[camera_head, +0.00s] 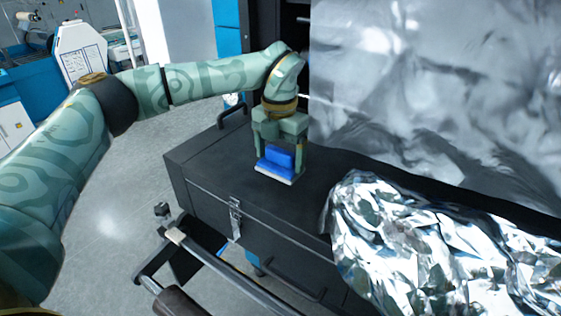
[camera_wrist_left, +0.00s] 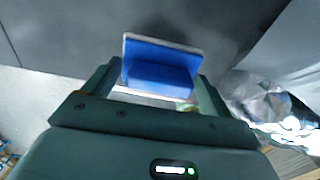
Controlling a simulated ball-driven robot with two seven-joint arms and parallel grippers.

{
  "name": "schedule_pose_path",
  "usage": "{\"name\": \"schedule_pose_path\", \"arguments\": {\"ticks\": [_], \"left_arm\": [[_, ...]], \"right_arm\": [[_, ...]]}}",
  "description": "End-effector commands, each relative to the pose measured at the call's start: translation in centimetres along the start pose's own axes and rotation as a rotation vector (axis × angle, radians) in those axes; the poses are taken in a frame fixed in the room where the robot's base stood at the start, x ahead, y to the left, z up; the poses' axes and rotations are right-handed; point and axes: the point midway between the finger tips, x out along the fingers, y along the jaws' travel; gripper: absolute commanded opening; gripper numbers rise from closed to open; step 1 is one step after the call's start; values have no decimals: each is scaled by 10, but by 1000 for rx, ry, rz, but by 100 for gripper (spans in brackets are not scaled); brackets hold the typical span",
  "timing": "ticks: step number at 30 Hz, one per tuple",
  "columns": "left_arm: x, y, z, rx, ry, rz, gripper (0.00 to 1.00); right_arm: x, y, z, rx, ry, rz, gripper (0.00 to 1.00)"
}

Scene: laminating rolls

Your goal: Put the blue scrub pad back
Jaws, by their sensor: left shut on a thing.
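The blue scrub pad (camera_head: 279,160) has a blue handle block on a flat base with a pale underside. My left gripper (camera_head: 281,152) is shut on the pad, with one finger on each side of the block. The pad is held upright, at or just above the lid of the black case (camera_head: 205,155); I cannot tell whether it touches. In the left wrist view the pad (camera_wrist_left: 160,68) sits between the fingertips (camera_wrist_left: 160,80) of my left gripper, with the dark lid behind it. My right gripper is not in view.
Crumpled silver foil (camera_head: 410,240) lies on the right part of the case. A large silver sheet (camera_head: 430,80) hangs behind it. A metal rail with a roller (camera_head: 180,302) stands in front of the case. The lid's left part is clear.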

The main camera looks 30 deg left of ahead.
Motion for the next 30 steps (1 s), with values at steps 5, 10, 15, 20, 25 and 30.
{"name": "schedule_pose_path", "arguments": {"ticks": [5, 10, 15, 20, 25, 30], "left_arm": [[21, 1, 5, 2, 5, -1, 64], [37, 1, 6, 1, 0, -1, 64], [38, 2, 6, 1, -1, 0, 64], [42, 2, 6, 1, 0, 0, 64], [41, 2, 6, 1, 0, 0, 100], [38, 2, 6, 1, -1, -1, 100]], "right_arm": [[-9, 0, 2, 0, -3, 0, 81], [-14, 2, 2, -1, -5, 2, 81], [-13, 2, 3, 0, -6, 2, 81], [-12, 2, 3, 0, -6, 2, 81], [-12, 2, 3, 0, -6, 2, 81], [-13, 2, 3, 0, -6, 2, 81]]}}
